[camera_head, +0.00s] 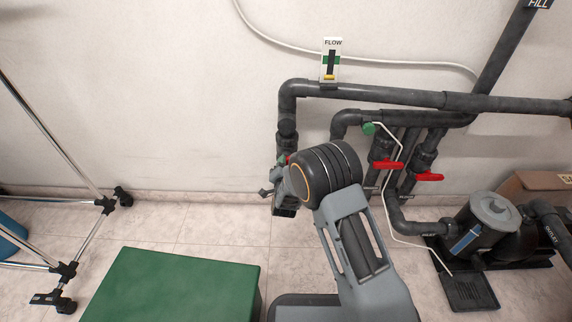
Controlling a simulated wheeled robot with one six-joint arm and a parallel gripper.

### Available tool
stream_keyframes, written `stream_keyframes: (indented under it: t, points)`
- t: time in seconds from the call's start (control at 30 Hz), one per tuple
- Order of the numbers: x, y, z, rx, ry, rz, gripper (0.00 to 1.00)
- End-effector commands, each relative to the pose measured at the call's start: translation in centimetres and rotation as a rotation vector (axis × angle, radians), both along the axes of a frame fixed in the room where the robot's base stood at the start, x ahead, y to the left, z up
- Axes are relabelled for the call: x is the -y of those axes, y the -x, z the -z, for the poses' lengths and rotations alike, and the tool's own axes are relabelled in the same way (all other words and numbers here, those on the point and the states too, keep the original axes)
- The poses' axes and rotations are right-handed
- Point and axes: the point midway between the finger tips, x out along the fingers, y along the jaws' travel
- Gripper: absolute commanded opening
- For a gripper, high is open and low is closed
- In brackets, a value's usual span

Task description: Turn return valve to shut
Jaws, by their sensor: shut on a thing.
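My gripper (276,183) is at the vertical grey pipe below the flow gauge, with my wrist covering much of that spot. A small bit of red (287,158) shows beside the gripper, apparently part of the return valve's handle. The gripper is shut on this handle. The return valve's body (287,130) shows just above on the pipe. The handle's angle and most of its length are hidden, so I cannot tell how far it is turned.
Two more red-handled valves (387,165) (428,177) are on the pipes to the right. A flow gauge (331,60) stands on the upper pipe. The pump (488,225) is at right, a green box (170,285) at front left, and a metal frame (75,240) at left.

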Motion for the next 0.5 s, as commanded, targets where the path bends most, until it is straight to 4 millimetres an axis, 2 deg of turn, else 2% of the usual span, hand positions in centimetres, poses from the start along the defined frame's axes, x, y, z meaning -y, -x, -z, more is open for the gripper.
stream_keyframes:
  t: [0.5]
  points:
    - [-0.07,0.04,-0.09,-0.003,-0.484,0.002,0.06]
